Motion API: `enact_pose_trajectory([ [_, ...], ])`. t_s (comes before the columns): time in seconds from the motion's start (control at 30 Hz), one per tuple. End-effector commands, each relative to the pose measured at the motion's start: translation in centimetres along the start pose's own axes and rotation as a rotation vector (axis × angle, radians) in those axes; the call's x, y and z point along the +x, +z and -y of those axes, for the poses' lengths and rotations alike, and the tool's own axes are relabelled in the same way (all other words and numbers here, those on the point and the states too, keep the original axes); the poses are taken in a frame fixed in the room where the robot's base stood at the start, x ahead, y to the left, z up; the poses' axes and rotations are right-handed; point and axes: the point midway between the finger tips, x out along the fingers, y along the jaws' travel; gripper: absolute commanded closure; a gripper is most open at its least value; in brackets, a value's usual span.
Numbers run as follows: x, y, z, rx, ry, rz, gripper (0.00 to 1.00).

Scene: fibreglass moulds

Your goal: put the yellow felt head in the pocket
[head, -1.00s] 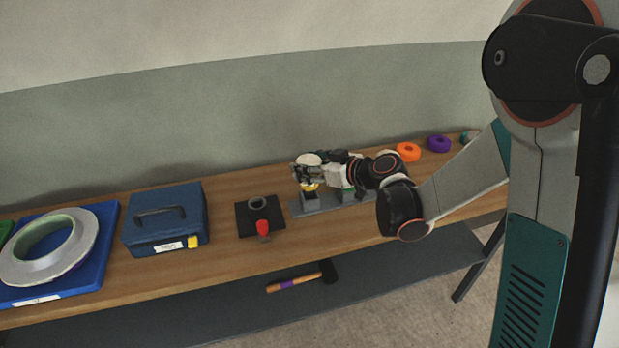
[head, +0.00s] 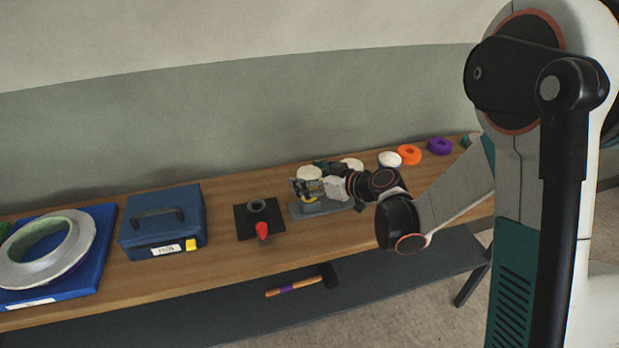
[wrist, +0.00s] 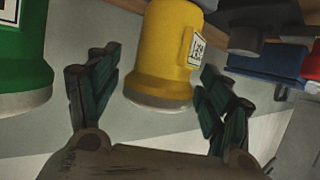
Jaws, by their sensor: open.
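The yellow felt head (wrist: 160,55) is a yellow cylinder with a flared, pale-bottomed end and a white label. In the wrist view it stands between the two open fingers of my gripper (wrist: 160,82), with a gap at the left finger; contact at the right finger is unclear. In the head view my gripper (head: 312,188) is over the grey rack (head: 325,209), and only a little of the yellow head (head: 309,199) shows. A green head (wrist: 22,60) stands left of it in the wrist view.
A red-ended object (head: 262,230) lies at the plate's front. A blue case (head: 164,220) and a blue tray with a tape roll (head: 82,245) are left. Orange (head: 409,155) and purple rings (head: 439,146) lie right. A hammer (head: 300,285) lies on the lower shelf.

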Motion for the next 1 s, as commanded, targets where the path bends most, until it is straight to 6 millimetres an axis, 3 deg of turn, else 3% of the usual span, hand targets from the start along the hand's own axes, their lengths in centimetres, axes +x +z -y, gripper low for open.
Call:
enact_pose_trajectory([
  [0.13,-0.1,-0.4,0.0,0.0,0.0,0.0,0.27],
  [0.23,-1.4,-0.4,-0.1,0.001,0.001,0.0,0.27],
  [0.7,-10.4,-0.3,-0.1,0.001,0.003,0.0,0.27],
  [1.0,-12.1,-0.2,0.0,0.001,0.0,0.0,0.27],
])
